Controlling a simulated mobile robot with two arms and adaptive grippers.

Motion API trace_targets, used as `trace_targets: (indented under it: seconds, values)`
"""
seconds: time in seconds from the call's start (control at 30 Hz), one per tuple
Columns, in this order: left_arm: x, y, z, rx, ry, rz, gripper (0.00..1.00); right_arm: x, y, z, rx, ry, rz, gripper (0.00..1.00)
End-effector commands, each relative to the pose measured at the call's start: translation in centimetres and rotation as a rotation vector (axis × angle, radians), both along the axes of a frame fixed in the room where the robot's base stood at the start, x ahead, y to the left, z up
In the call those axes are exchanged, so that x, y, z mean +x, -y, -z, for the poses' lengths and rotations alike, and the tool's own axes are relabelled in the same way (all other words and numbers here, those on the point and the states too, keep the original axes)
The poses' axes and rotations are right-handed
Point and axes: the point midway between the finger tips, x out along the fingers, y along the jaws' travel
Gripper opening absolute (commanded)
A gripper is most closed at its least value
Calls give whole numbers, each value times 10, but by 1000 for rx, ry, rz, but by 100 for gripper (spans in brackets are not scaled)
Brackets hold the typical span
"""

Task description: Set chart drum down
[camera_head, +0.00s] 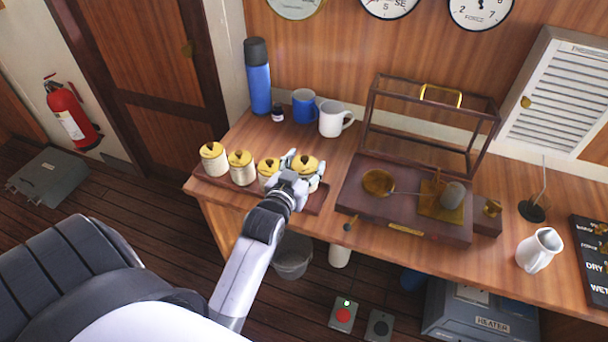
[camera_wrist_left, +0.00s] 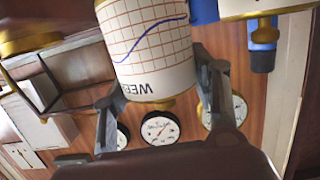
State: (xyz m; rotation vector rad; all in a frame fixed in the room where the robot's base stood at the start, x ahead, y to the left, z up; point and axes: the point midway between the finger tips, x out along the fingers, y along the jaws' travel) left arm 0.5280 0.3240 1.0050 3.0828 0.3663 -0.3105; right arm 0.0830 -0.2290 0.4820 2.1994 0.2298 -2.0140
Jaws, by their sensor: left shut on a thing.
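My left gripper (camera_head: 292,162) is shut on a chart drum with a gold cap (camera_head: 306,164) at the right part of the wooden rack (camera_head: 316,201). I cannot tell whether this drum rests on the rack or is just above it. In the left wrist view, the left gripper (camera_wrist_left: 163,92) has a finger on either side of the held drum (camera_wrist_left: 150,45), which bears a red grid and a blue curve. Other white drums with gold caps (camera_head: 213,158) stand in a row to its left. My right gripper is not in view.
A brown instrument base (camera_head: 352,198) with a raised framed cover (camera_head: 371,118) stands right of the rack. Behind the rack are a blue flask (camera_head: 258,85), a blue mug (camera_head: 304,106) and a white mug (camera_head: 331,122). A white jug (camera_head: 538,250) stands at the right.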

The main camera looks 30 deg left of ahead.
Motion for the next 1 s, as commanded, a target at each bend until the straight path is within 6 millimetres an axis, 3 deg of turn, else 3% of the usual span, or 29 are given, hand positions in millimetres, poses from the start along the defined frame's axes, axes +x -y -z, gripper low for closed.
trace_targets:
  seconds: [0.3, 0.73, 0.77, 1.0]
  values:
    - [0, 0, 37, 0, -2, 0, 21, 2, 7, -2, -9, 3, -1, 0]
    - [0, 0, 45, 0, 1, 0, 21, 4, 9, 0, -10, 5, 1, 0]
    - [0, 0, 44, 0, 0, 0, 56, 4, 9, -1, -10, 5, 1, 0]
    - [0, 0, 44, 0, 0, 0, 72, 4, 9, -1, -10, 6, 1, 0]
